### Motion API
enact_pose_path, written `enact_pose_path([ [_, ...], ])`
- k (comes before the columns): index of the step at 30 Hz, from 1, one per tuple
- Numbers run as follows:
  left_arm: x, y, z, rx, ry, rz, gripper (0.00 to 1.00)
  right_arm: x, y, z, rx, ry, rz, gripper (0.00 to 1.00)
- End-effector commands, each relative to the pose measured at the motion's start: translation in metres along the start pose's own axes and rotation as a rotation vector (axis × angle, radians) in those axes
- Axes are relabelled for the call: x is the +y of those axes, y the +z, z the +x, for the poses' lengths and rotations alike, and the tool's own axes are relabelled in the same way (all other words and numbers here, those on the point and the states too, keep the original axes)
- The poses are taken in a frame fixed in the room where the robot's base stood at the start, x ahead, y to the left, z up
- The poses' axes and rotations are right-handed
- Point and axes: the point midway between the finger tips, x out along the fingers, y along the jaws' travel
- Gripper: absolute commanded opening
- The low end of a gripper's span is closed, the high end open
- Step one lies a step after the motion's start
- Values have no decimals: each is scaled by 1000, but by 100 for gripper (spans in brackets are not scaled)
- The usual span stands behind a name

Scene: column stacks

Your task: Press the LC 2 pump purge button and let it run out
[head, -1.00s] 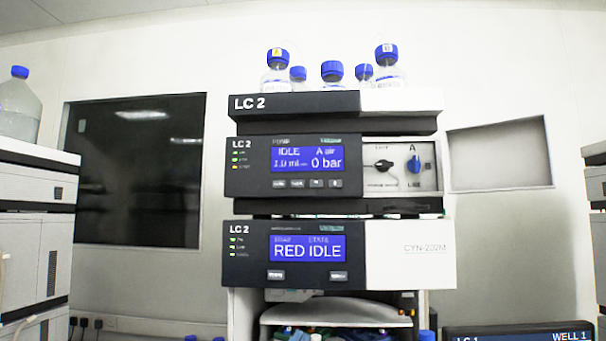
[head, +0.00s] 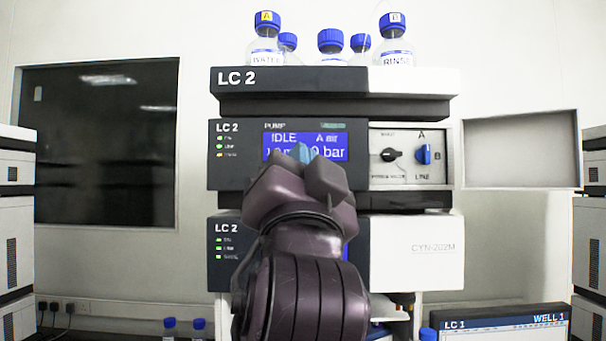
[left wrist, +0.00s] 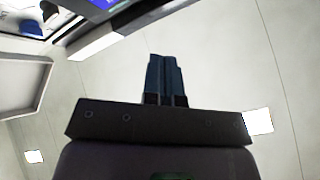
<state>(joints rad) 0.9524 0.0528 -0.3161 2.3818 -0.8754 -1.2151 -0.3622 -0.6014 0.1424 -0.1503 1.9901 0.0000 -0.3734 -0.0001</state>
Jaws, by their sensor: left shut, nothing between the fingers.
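The LC 2 pump module (head: 235,172) is the upper dark unit with a blue screen in the head view. Its screen (head: 280,143) reads IDLE, A air and 0 bar, partly covered. My left gripper (head: 303,153) is shut and empty, raised in front of the pump's screen. It hides the row of small buttons below the screen. I cannot tell whether its fingertips touch the panel. The left wrist view shows the two blue-grey fingers (left wrist: 166,80) together, with a slice of the blue screen (left wrist: 102,3) at the top. My right gripper is not in view.
Right of the screen are a black knob (head: 390,155) and a blue line knob (head: 424,154); an open panel door (head: 521,148) sticks out beyond them. Bottles (head: 397,45) stand on top of the stack. A lower module (head: 411,252) sits beneath. An LC 1 monitor (head: 505,327) is at bottom right.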

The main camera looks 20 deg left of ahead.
Motion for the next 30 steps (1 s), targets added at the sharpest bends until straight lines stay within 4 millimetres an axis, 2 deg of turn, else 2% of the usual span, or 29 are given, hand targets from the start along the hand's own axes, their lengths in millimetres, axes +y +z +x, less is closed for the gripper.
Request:
enact_pose_path([
  [5, 0, 11, 0, -68, 0, 57, 0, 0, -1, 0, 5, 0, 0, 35],
  [19, 2, 13, 2, -67, 3, 68, 0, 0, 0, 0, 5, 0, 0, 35],
  [30, 17, 33, 30, -68, 3, 71, 0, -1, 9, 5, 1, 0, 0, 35],
])
